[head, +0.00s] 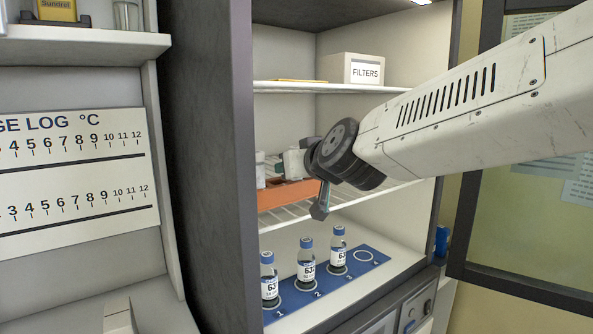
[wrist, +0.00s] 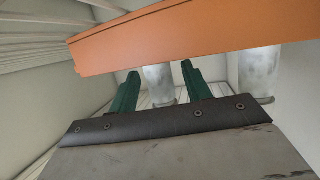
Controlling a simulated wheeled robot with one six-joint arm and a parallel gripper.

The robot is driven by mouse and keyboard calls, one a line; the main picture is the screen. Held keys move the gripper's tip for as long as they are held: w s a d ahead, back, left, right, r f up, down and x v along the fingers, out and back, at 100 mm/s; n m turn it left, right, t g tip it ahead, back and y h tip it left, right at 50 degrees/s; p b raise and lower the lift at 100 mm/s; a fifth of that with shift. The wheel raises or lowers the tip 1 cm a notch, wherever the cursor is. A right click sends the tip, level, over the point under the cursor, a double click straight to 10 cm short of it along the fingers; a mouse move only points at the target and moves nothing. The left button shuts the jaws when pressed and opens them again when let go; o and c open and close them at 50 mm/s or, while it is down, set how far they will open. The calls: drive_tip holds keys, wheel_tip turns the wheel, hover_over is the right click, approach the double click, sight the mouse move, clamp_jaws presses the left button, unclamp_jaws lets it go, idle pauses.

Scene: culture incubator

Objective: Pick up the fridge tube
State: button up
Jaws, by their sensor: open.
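An orange rack (head: 285,193) sits on the wire shelf inside the open cabinet. A pale, frosted tube (head: 260,172) shows at its left end in the head view. In the wrist view the orange rack (wrist: 180,38) crosses the top, with one pale tube (wrist: 158,82) and a second pale tube (wrist: 256,72) beside it to the right. My gripper (wrist: 161,72) is open, its two green fingers on either side of the first tube in the picture, with gaps visible. Contact or depth cannot be told. In the head view my wrist hides part of the rack and most of the fingers.
Below the wire shelf, several blue-capped bottles (head: 306,262) stand on a blue numbered mat (head: 367,270); spot 4 is empty. A FILTERS box (head: 350,68) stands on the shelf above. The cabinet's side wall (head: 215,150) is at left, an open glass door (head: 530,220) at right.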

drive_tip(key=shift+x, duration=1.05)
drive_tip(key=c, duration=1.1)
drive_tip(key=shift+o, duration=0.2)
drive_tip(key=shift+r, duration=0.1)
